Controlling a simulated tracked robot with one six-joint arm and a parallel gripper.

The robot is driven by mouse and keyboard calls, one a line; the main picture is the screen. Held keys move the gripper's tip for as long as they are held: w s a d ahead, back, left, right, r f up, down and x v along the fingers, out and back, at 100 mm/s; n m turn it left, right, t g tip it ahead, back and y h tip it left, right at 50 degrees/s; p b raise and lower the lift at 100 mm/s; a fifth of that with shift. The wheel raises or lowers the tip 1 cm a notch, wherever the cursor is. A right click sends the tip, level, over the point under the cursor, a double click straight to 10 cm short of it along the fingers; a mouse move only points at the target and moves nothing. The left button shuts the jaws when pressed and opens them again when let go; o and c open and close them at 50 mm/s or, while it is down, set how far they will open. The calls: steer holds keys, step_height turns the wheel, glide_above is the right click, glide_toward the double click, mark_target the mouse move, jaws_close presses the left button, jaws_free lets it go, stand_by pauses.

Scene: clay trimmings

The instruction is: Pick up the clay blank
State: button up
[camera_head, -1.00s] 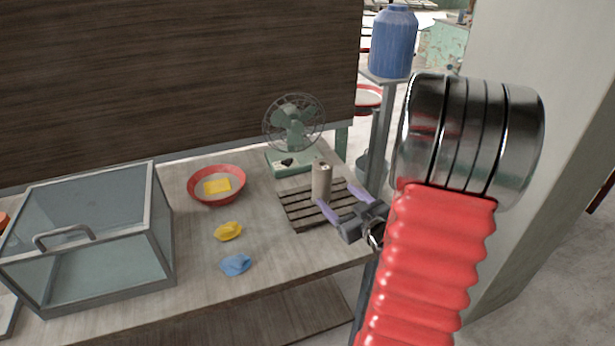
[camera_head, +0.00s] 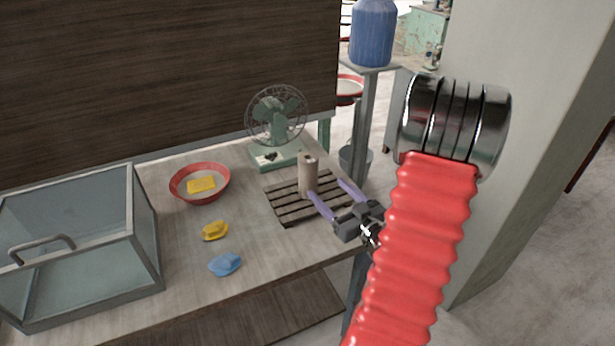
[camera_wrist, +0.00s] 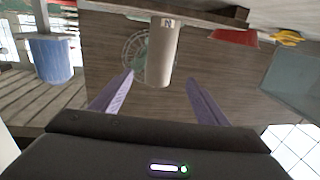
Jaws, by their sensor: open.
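The clay blank (camera_head: 308,175) is a beige upright cylinder standing on a dark slatted rack (camera_head: 285,213) on the table. In the wrist view my gripper (camera_wrist: 160,79) has one finger toward each side of the blank, with gaps on both sides. The head view does not clearly show how far the blank is between the fingers.
A green fan (camera_head: 277,120) stands close behind the blank. A red bowl (camera_head: 176,197) with a yellow sponge (camera_head: 201,185), a yellow lump (camera_head: 215,231), a blue lump (camera_head: 225,264) and a glass case (camera_head: 72,251) are to the left. A blue jar (camera_head: 371,35) stands behind right.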

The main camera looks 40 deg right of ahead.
mark_target(313, 175)
steer(key=w, duration=0.4)
steer(key=w+d, duration=0.1)
steer(key=w, duration=0.1)
steer(key=shift+w, duration=0.35)
steer(key=shift+w, duration=0.1)
steer(key=shift+w+d, duration=0.2)
steer(key=shift+w, duration=0.6)
steer(key=shift+w+d, duration=0.2)
steer(key=shift+w, duration=0.65)
steer(key=shift+w+d, duration=0.2)
steer(key=shift+w, duration=0.6)
steer(key=shift+c, duration=0.5)
jaws_close()
steer(key=shift+r, duration=0.15)
steer(key=shift+r, duration=4.9)
